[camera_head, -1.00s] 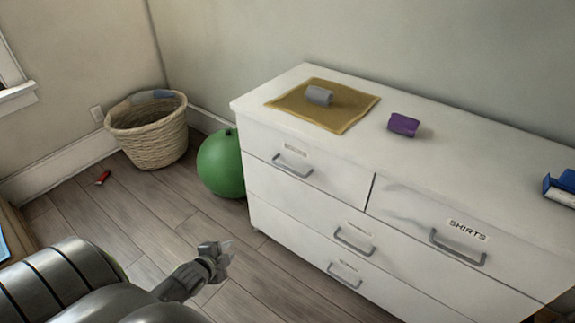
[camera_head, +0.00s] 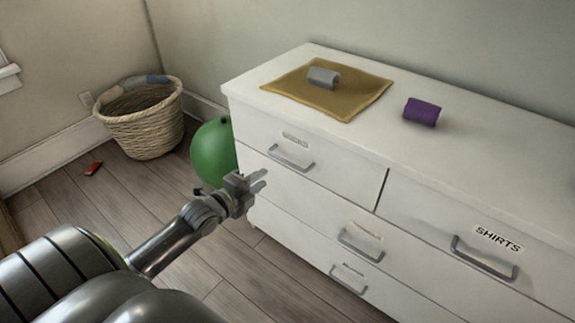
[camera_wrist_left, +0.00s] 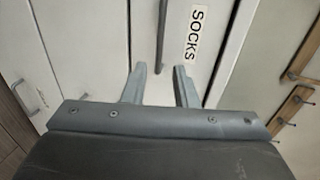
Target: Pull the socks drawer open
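The socks drawer (camera_head: 335,172) is the upper left drawer of the white dresser and looks shut. Its grey bar handle (camera_head: 290,160) shows in the head view. In the left wrist view the label SOCKS (camera_wrist_left: 195,35) reads sideways beside the handle (camera_wrist_left: 161,35). My left gripper (camera_head: 261,180) is open and empty, in front of the dresser, left of and below the handle in the head view. In the wrist view its fingers (camera_wrist_left: 160,72) are spread, with the handle ahead between their lines, apart from them. My right gripper is not in view.
The SHIRTS drawer (camera_head: 440,225) is to the right, and more drawers with handles (camera_head: 358,245) lie below. A tan cloth (camera_head: 350,98) with a grey roll (camera_head: 323,77) and a purple roll (camera_head: 422,111) lie on top. A green ball (camera_head: 211,155) and wicker basket (camera_head: 150,130) stand left.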

